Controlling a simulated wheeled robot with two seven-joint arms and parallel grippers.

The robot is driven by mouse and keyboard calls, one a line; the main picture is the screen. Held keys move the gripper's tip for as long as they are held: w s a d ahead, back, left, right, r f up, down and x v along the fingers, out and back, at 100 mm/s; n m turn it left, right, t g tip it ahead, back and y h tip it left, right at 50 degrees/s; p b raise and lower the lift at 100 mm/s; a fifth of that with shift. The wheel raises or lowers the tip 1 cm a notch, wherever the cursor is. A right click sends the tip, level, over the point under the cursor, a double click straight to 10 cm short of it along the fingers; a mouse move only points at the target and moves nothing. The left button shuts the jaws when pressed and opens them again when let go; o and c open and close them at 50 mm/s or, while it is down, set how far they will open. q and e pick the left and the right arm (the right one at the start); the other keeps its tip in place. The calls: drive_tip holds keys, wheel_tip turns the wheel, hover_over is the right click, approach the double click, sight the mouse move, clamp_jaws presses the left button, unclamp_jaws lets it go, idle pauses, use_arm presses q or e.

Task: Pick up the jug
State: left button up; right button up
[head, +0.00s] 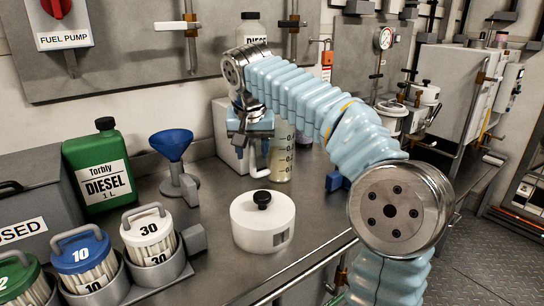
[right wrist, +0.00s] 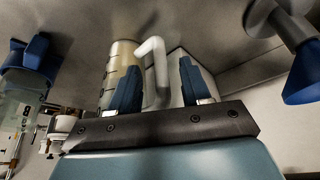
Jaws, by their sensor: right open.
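The jug (head: 283,158) is a pale, cream-coloured cylinder with dark measuring marks, standing on the grey counter; its upper part is hidden behind my right arm. Its white handle faces left in the head view. My right gripper (head: 252,146) points down at the handle side of the jug. In the right wrist view, the jug (right wrist: 121,60) lies beyond the left finger. The white handle (right wrist: 157,65) shows between the two blue fingers of my open right gripper (right wrist: 158,80), with gaps on both sides. I cannot tell whether a finger touches the jug. My left gripper is out of view.
A white box (head: 222,122) stands close behind the gripper. A blue funnel (head: 172,147) on a stand is to the left, and a white lidded pot (head: 262,228) is in front. A green diesel can (head: 98,172) and numbered holders (head: 83,257) fill the left side.

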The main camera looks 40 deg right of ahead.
sight(253, 155)
drive_tip(key=x, duration=0.3)
drive_tip(key=shift+f, duration=0.15)
clamp_jaws()
